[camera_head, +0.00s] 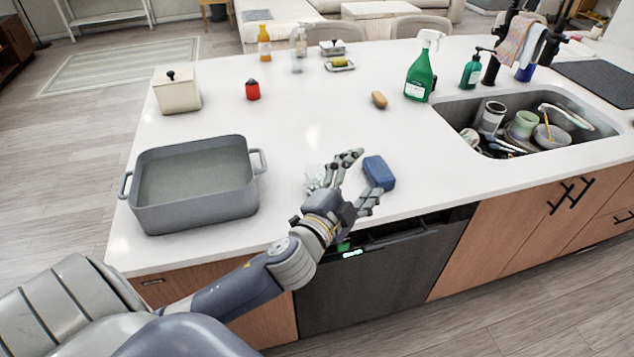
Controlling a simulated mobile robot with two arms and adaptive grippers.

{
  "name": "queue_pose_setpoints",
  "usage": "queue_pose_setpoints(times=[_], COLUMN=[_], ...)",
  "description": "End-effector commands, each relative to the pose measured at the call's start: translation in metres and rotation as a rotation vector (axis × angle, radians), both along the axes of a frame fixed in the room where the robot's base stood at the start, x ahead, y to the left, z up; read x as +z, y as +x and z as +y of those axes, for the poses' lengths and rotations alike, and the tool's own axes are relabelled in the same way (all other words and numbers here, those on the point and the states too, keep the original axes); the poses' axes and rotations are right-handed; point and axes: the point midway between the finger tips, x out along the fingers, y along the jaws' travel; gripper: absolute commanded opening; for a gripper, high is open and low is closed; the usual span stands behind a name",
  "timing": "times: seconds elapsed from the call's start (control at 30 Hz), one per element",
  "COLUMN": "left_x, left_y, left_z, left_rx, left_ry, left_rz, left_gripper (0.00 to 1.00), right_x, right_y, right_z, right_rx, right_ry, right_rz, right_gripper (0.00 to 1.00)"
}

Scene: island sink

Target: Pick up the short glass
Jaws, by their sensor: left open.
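A clear, glass-like object (313,178) stands on the white counter near the front edge, just left of my left gripper. It is faint and partly hidden behind the gripper, so its full shape is hard to tell. My left gripper (362,178) is open and empty over the counter's front edge, its fingers spread toward the blue sponge (380,172). I cannot tell whether a finger touches the clear object. My right gripper is not in view.
A grey roasting pan (195,211) stands to the left. A sink (590,139) with dishes lies right. The counter's middle is clear.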

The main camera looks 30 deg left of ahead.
Motion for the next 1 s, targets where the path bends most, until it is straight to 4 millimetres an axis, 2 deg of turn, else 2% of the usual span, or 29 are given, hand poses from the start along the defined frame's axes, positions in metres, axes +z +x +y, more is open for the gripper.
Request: queue_pose_setpoints(times=[0.03, 0.1, 0.23, 0.33, 0.43, 0.47, 0.57, 0.6, 0.67, 0.7, 0.83, 0.9, 1.0], left_x=[0.02, 0.046, 0.076, 0.071, 0.042, 0.031, -0.005, -0.017, -0.031, -0.037, -0.045, -0.045, -0.049], left_y=[0.01, 0.02, 0.028, 0.028, 0.031, 0.033, 0.04, 0.043, 0.046, 0.047, 0.045, 0.043, 0.042], left_z=[-0.009, -0.028, -0.07, -0.094, -0.093, -0.086, -0.044, -0.02, 0.019, 0.045, 0.116, 0.14, 0.156], left_rx=[-0.058, -0.154, -0.383, -0.579, -0.769, -0.823, -0.988, -1.042, -1.113, -1.148, -1.226, -1.247, -1.263], left_ry=[0.086, 0.224, 0.562, 0.863, 1.176, 1.271, 1.563, 1.665, 1.793, 1.863, 2.006, 2.042, 2.063], left_rz=[-0.078, -0.19, -0.384, -0.471, -0.474, -0.458, -0.342, -0.275, -0.16, -0.081, 0.145, 0.227, 0.287], left_gripper=[0.72, 0.72, 0.72, 0.72, 0.72, 0.72, 0.72, 0.72, 0.72, 0.72, 0.72, 0.72, 0.72], right_x=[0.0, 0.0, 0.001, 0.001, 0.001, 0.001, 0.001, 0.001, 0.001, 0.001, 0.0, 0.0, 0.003], right_y=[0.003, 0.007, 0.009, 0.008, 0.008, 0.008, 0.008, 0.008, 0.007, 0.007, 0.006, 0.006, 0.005], right_z=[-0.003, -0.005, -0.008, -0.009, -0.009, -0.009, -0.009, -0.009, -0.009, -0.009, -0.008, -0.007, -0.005], right_rx=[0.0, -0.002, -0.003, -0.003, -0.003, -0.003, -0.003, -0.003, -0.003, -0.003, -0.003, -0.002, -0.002], right_ry=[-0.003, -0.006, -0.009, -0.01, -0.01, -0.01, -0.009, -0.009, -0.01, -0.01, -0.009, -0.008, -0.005], right_rz=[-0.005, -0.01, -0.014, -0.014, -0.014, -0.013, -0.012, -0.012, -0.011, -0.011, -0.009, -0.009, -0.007], right_gripper=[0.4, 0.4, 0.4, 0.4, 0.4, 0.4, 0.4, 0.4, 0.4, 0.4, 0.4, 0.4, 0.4])
